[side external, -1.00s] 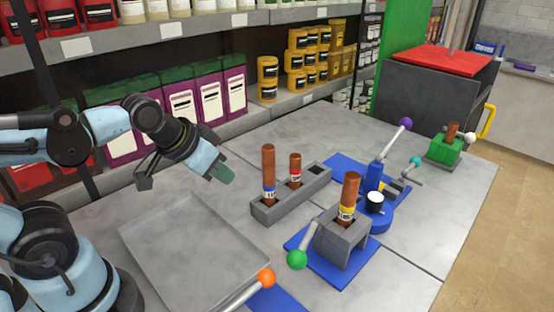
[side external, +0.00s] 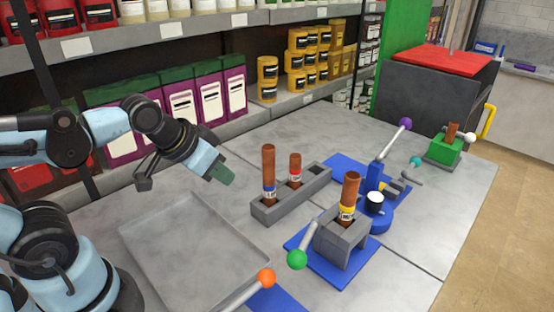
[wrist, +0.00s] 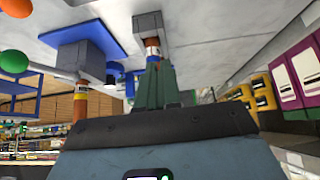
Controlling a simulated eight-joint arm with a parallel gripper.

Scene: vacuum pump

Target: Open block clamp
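The block clamp (side external: 338,243) is a grey block on a blue plate, with a lever ending in a green ball (side external: 297,259) at its left. A brown tube with a yellow label (side external: 350,195) stands upright in it. In the wrist view, which looks upside down, the clamp (wrist: 85,62) is at the upper left, with its green ball (wrist: 14,62) further left. My gripper (side external: 222,175) is in the air above the table, left of the tube rack and apart from the clamp. Its green fingers (wrist: 157,82) are together with nothing visible between them.
A grey rack (side external: 290,196) with two brown tubes stands between my gripper and the clamp. An orange-ball lever (side external: 266,278) is at the front. A blue pump device (side external: 375,205) and a green block (side external: 444,151) stand further right. An empty grey tray (side external: 195,265) lies below my arm.

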